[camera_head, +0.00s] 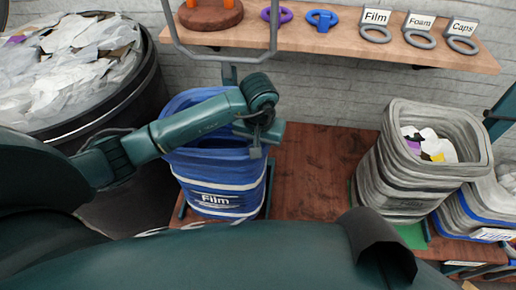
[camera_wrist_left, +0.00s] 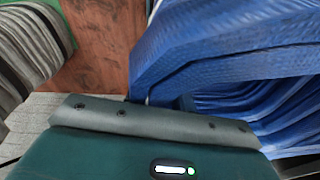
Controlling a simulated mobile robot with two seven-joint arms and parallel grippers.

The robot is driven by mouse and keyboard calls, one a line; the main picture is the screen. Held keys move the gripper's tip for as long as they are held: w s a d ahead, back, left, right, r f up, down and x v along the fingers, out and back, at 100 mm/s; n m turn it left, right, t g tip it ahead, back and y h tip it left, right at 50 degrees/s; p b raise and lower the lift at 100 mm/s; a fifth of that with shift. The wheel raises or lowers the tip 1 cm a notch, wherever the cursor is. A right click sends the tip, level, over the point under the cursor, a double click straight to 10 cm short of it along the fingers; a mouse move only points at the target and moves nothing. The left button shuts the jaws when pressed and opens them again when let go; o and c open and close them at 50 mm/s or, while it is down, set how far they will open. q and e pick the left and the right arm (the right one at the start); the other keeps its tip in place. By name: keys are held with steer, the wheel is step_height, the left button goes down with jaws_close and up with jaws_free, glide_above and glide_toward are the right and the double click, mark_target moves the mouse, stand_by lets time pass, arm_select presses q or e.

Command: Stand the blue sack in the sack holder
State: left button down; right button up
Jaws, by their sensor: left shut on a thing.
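The blue sack (camera_head: 218,202), labelled "Film", stands upright and open-mouthed at the centre left in the head view. My left gripper (camera_head: 257,140) is shut on its right rim. In the left wrist view, the blue folds of the sack (camera_wrist_left: 235,45) rise at the right, beside the gripper (camera_wrist_left: 150,100). Dark metal bars of a sack holder (camera_head: 270,182) show close at the sack's sides. The sack's base is partly hidden, so I cannot tell if it rests fully in the holder. My right gripper is not in view.
A grey sack (camera_head: 398,180) with scraps inside stands at right, and another sack (camera_head: 480,212) lies beyond it. A black bin (camera_head: 125,105) full of film is at left. A shelf (camera_head: 335,45) holds tags and rings. The brown floor panel (camera_head: 318,165) between sacks is clear.

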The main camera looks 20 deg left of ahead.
arm_select(q)
step_height(320, 180, down, 2)
steer(key=shift+f, duration=0.1)
steer(key=shift+f, duration=0.2)
steer(key=c, duration=1.2)
jaws_free()
steer(key=shift+r, duration=0.1)
